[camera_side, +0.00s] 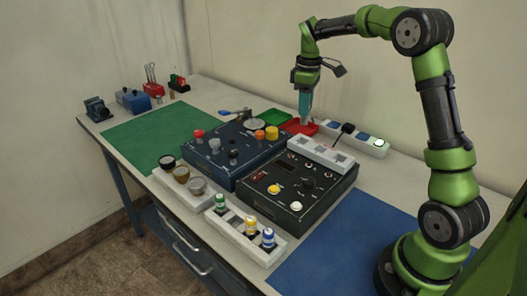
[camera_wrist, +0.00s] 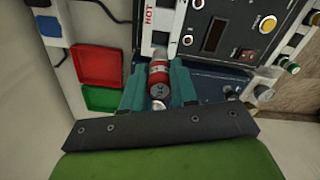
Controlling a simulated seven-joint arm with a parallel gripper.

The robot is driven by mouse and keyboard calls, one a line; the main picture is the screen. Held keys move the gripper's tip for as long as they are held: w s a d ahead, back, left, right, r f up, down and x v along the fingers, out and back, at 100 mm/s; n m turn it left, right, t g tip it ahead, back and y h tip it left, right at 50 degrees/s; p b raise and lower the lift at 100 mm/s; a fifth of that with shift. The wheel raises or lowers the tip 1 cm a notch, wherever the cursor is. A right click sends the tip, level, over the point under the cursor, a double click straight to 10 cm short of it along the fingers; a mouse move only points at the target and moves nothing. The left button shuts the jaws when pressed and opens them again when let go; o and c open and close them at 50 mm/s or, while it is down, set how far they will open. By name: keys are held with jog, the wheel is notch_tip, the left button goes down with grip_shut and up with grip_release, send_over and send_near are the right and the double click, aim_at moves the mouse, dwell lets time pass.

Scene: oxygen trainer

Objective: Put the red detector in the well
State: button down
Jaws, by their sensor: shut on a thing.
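My gripper (camera_wrist: 158,80) is shut on the red detector (camera_wrist: 158,74), a small red cylinder with a pale band, held between the two teal fingers. In the side view my gripper (camera_side: 305,118) points down above the red tray (camera_side: 300,127), at the back of the table. The detector is too small to make out clearly there. In the wrist view this block (camera_wrist: 163,18) lies just beyond the detector and bears the word HOT. I cannot tell which opening is the well.
A green tray (camera_wrist: 104,98) lies beside the red tray (camera_wrist: 98,66). A blue console (camera_side: 233,150) with knobs stands left of the black one. A white rack (camera_side: 245,236) at the front holds green, yellow and blue-capped detectors. Green (camera_side: 150,132) and blue (camera_side: 345,250) mats are clear.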

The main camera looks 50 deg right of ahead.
aim_at(304, 124)
jog(key=shift+f, duration=2.5)
jog(key=shift+f, duration=0.15)
jog(key=shift+f, duration=1.55)
jog(key=c, duration=0.8)
grip_release()
